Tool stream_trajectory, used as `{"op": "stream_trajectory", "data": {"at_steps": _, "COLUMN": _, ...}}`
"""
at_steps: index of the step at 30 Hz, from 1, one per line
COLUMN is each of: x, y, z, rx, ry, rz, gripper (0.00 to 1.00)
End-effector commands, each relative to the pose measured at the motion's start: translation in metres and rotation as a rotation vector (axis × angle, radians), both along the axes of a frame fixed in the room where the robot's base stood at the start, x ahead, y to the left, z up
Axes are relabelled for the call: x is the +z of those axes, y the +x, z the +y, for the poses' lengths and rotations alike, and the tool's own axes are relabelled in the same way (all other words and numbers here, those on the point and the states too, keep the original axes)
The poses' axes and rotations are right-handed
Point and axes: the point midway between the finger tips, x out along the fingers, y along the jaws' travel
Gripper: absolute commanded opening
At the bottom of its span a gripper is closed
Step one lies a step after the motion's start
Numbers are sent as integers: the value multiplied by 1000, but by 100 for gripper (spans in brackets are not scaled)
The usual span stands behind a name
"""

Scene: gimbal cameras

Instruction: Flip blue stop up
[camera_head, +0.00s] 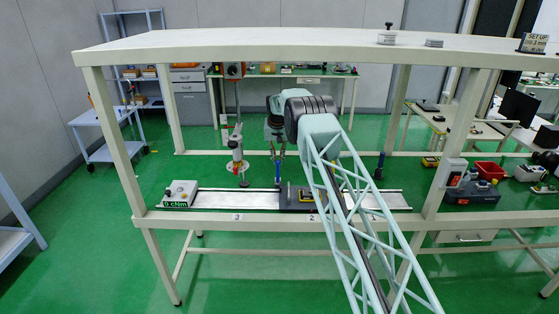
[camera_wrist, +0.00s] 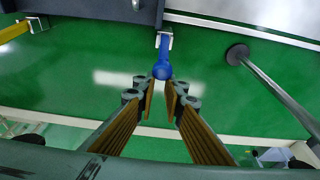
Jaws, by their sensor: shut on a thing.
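The blue stop (camera_wrist: 162,58) hangs from a pale metal bracket on the edge of a dark block, at the upper middle of the wrist view. Its rounded blue end points toward my gripper (camera_wrist: 163,88), whose fingertips close around that end. In the head view, the blue stop (camera_head: 278,172) is a small blue upright shape by the left end of the dark block on the rail. My gripper (camera_head: 277,148) reaches down to it from above. The exact contact at the fingertips is too small to see clearly.
A dark block (camera_head: 296,206) sits on the pale rail (camera_head: 235,200). A yellow part (camera_wrist: 14,32) is on another bracket at left. A post with a round dark foot (camera_wrist: 237,54) stands at right. A white box (camera_head: 180,193) reading "0 cNm" is at the rail's left end.

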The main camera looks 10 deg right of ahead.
Motion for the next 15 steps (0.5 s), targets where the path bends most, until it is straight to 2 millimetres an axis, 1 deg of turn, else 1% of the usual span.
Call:
{"op": "stream_trajectory", "data": {"at_steps": 1, "x": -6, "y": -3, "z": 0, "rx": -1, "ry": 0, "rz": 9, "gripper": 0}}
{"op": "stream_trajectory", "data": {"at_steps": 5, "x": -6, "y": -3, "z": 0, "rx": -1, "ry": 0, "rz": 9, "gripper": 1}}
{"op": "stream_trajectory", "data": {"at_steps": 11, "x": -4, "y": -2, "z": 0, "rx": 0, "ry": 0, "rz": 6, "gripper": 19}}
{"op": "stream_trajectory", "data": {"at_steps": 12, "x": -3, "y": -2, "z": 0, "rx": 0, "ry": 0, "rz": 6, "gripper": 21}}
{"op": "stream_trajectory", "data": {"at_steps": 15, "x": -3, "y": -2, "z": 0, "rx": 0, "ry": 0, "rz": 6, "gripper": 21}}
